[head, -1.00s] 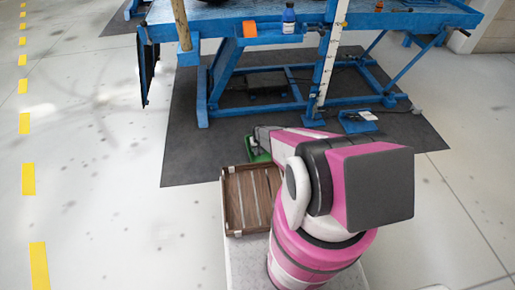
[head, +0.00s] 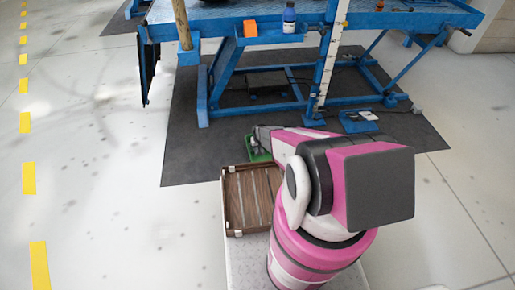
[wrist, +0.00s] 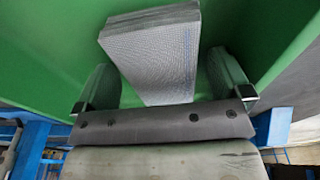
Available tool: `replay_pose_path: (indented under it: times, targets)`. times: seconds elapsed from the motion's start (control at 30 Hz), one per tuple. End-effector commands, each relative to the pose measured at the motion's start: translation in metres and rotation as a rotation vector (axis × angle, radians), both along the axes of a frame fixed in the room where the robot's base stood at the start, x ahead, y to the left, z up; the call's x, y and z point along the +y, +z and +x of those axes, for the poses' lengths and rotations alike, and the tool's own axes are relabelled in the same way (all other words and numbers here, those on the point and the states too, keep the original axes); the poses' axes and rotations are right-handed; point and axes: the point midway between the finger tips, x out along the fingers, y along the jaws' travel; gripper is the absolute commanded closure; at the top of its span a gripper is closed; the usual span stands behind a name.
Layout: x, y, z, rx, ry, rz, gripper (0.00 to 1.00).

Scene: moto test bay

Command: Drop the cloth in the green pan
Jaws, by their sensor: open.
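The cloth is a grey folded piece with a fine weave; it shows in the wrist view (wrist: 152,62) between the two fingers. My gripper (wrist: 162,72) is open, with a gap between the cloth and each finger. The green pan (wrist: 40,65) surrounds the cloth and fingers in the wrist view, with its wall rising at the right. I cannot tell how much of the cloth touches the pan floor. In the head view the pan (head: 259,157) shows only in part, beside the end of my arm, which hides the rest; the cloth is not clear there.
A brown slatted wooden crate (head: 250,200) stands just in front of the pan. The floor at left is clear.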

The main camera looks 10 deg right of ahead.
Motion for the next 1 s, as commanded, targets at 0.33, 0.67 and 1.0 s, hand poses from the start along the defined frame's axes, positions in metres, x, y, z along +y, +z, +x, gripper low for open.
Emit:
replay_pose_path:
  times: [0.33, 0.67, 1.0]
  targets:
    - [0.002, 0.064, -0.011, -0.003, -0.002, 0.003, 0.03]
    - [0.002, 0.119, -0.018, -0.003, -0.002, 0.005, 0.03]
    - [-0.009, 0.276, -0.082, 0.035, -0.028, 0.003, 0.03]
